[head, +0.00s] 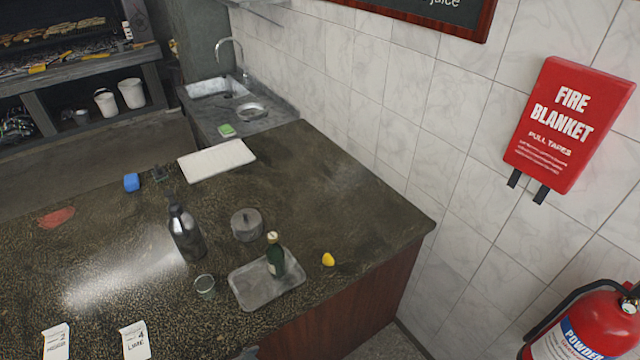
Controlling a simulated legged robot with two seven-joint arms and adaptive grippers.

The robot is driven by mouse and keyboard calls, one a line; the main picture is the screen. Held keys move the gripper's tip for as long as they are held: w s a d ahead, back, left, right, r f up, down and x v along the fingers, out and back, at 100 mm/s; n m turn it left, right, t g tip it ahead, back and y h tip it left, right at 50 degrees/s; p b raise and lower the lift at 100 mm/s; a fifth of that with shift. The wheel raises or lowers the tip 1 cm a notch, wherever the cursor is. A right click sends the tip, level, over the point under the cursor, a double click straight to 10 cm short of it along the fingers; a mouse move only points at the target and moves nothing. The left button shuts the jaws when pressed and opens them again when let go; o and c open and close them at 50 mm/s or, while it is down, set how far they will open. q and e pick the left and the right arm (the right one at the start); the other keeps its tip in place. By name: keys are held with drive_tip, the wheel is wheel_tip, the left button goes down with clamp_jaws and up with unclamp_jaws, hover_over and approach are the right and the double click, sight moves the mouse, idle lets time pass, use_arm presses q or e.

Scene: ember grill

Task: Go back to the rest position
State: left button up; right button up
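Neither of my grippers can be made out in the head view. A small grey shape shows at the bottom edge near the counter front, too little of it to tell what it is. The dark speckled counter (330,190) fills the left and middle of the view. A dark bottle (185,235) stands upright on it. A green bottle (275,260) stands on a grey tray (250,294) near the front edge.
A lidded grey pot (247,225), a small glass (204,286), a lemon piece (328,259), a white board (216,160), a blue item (131,182) and two paper cards (135,341) lie on the counter. A fire extinguisher (590,325) stands at right. The counter's far right is clear.

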use_arm(q)
drive_tip(key=s+a+f+n+g+y, duration=0.3)
drive_tip(key=s+a+f+n+y, duration=0.3)
drive_tip(key=s, duration=0.6)
wheel_tip(320, 180, down, 29)
drive_tip(key=s+a+g+h, duration=0.1)
drive_tip(key=s+g, duration=0.1)
drive_tip(key=s+a+f+m+b, duration=0.1)
drive_tip(key=s+a+f, duration=0.2)
drive_tip(key=s+f, duration=1.1)
drive_tip(key=s, duration=0.2)
drive_tip(key=shift+s+f+g, duration=0.35)
drive_tip(key=shift+f+g, duration=0.05)
